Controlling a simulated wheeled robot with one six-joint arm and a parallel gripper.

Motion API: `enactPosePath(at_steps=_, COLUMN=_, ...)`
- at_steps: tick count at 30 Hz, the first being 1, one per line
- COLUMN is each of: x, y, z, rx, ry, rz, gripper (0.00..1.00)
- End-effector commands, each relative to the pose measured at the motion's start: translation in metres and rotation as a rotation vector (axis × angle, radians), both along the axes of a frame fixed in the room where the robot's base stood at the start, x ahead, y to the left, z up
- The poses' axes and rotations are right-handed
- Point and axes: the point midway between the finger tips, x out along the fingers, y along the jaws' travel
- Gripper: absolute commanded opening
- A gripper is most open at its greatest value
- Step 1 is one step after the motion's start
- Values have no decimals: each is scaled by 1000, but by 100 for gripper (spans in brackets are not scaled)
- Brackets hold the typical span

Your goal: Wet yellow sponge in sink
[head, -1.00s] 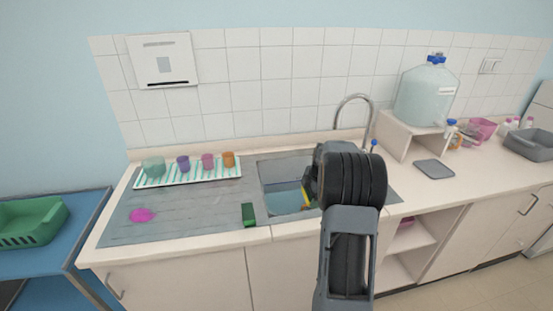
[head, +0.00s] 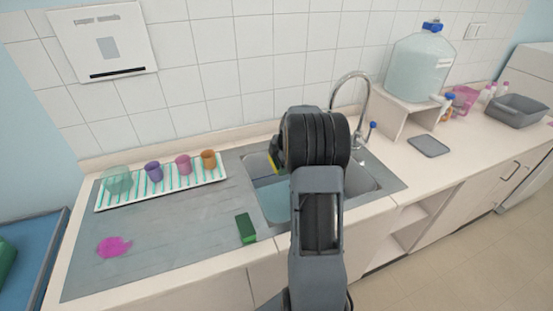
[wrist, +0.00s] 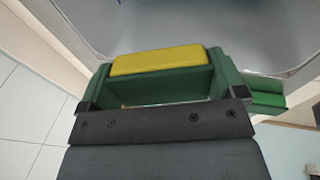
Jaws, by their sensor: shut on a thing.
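A yellow sponge (wrist: 160,60) with a green lower side sits between the two fingers of my gripper (wrist: 162,75) in the wrist view. My gripper is shut on it. In the head view only a small yellow part of the sponge (head: 274,161) shows at the left of my wrist, over the back part of the sink (head: 358,182). Blue water (head: 273,203) shows in the basin. My arm hides much of the sink and most of the gripper. I cannot tell whether the sponge is wet.
A green block (head: 246,229) lies at the sink's front left edge. A white rack (head: 130,200) with several cups stands on the drainboard, behind a magenta item (head: 114,247). The curved tap (head: 364,100) rises behind the sink, near a water jug (head: 420,65).

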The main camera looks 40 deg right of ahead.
Motion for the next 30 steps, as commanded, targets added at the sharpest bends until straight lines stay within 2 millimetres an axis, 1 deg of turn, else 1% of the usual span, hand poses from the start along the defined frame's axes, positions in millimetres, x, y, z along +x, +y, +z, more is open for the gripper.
enactPosePath(at_steps=8, x=-1, y=-1, z=-12, rx=2, ry=1, rz=-3, gripper=70)
enactPosePath(at_steps=14, x=-1, y=-2, z=-27, rx=2, ry=1, rz=-6, gripper=70)
enactPosePath(at_steps=30, x=-2, y=-2, z=-86, rx=0, ry=1, rz=-5, gripper=70)
